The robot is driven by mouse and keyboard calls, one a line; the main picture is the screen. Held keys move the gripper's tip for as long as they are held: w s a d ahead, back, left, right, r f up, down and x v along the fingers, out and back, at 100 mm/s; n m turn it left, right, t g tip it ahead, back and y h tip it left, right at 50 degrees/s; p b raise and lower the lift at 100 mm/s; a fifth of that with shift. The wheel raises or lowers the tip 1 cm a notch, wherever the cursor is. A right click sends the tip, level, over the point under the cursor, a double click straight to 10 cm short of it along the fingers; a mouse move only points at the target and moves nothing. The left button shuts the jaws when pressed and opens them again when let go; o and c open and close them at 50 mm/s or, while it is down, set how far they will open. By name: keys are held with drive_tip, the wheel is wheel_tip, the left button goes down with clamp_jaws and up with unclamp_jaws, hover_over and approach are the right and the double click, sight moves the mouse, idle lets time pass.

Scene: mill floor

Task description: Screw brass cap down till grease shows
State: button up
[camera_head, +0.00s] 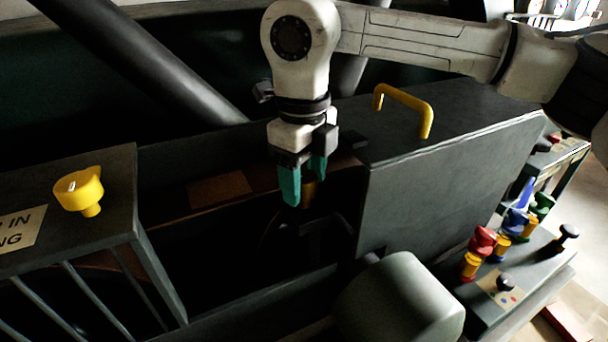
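The brass cap (308,193) shows as a small brownish-gold shape in the dark recess of the machine, below and between my fingertips. My gripper (303,182) points down over it, with one teal finger to the left of the cap and the other at its right and behind. The fingers stand apart around the cap. Whether they press on it or only straddle it cannot be made out. The cap's lower part is in deep shadow, and no grease is visible.
A dark housing with a yellow handle (404,104) stands right of the recess. A yellow knob (79,190) sits on a panel at left. A rounded grey cover (400,301) is in front. Coloured knobs (482,242) stand on a console at lower right.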

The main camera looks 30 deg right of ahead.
drive_tip(key=c, duration=0.8)
drive_tip(key=shift+n, duration=0.4)
drive_tip(key=n, duration=0.9)
drive_tip(key=n+p, duration=0.1)
drive_tip(key=n, duration=0.5)
drive_tip(key=shift+r+n, duration=0.1)
drive_tip(key=shift+n, duration=0.2)
drive_tip(key=n, duration=0.6)
drive_tip(key=shift+n+y+p, duration=0.3)
drive_tip(key=shift+n+p, duration=0.1)
